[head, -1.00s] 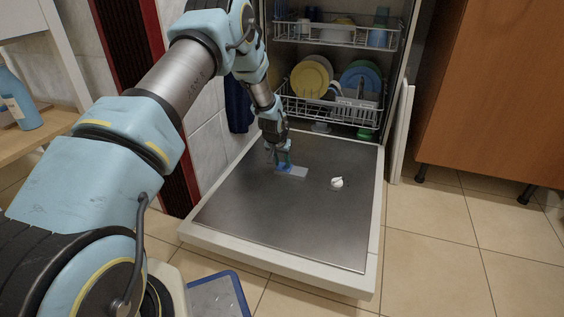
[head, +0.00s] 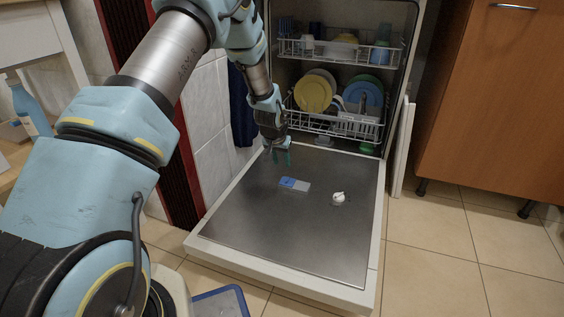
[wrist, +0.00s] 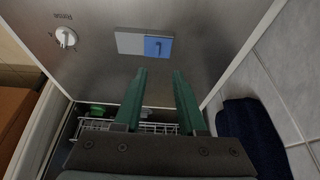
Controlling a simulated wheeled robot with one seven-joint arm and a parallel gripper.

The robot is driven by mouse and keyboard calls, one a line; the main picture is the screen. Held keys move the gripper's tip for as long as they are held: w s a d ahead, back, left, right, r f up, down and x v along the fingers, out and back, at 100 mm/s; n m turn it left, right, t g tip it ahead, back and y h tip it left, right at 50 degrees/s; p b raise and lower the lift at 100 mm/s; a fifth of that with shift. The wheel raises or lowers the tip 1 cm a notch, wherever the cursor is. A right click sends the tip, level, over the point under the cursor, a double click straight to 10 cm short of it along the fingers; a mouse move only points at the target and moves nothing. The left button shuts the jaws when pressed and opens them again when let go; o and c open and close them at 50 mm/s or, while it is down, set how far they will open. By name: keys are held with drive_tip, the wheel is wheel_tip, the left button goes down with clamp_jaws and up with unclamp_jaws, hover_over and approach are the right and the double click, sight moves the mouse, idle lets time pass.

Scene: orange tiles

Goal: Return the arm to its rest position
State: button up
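My gripper (head: 278,152) hangs over the open dishwasher door (head: 262,232), near the lower rack. In the wrist view my gripper (wrist: 158,74) shows two green fingers held apart with nothing between them. Below and in front of it, on the door's inner face, is a blue and grey dispenser panel (head: 296,184). Its blue part (wrist: 152,47) shows a small latch in the wrist view. The gripper is apart from the panel. My arm is bent and reaches forward from the left of the head view.
A white knob (head: 338,197) sits on the door, right of the panel. The lower rack (head: 325,123) holds several plates, and an upper rack (head: 298,48) is above it. A dark blue cloth (head: 240,105) hangs at the left. A wooden cabinet (head: 500,110) stands right. Floor is clear at right.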

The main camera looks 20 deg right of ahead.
idle(0.3)
drive_tip(key=s+a+r+n+y+p, duration=0.1)
drive_tip(key=s+a+r+n, duration=0.1)
drive_tip(key=a+r, duration=0.75)
drive_tip(key=s+a+r+n+y+p, duration=0.15)
drive_tip(key=a+r, duration=0.45)
drive_tip(key=a, duration=0.6)
drive_tip(key=s+a+r+n+g+p, duration=0.15)
drive_tip(key=s+a+r, duration=0.25)
drive_tip(key=s+a, duration=0.45)
drive_tip(key=s+a+r+n, duration=0.3)
drive_tip(key=s+a+r, duration=0.2)
drive_tip(key=s+a, duration=0.35)
wheel_tip(320, 180, up, 38)
drive_tip(key=d+p, duration=0.1)
drive_tip(key=p, duration=3.6)
drive_tip(key=shift+w+d+f+m+p, duration=0.15)
drive_tip(key=shift+w+f+m+p, duration=0.1)
drive_tip(key=shift+m+p, duration=0.05)
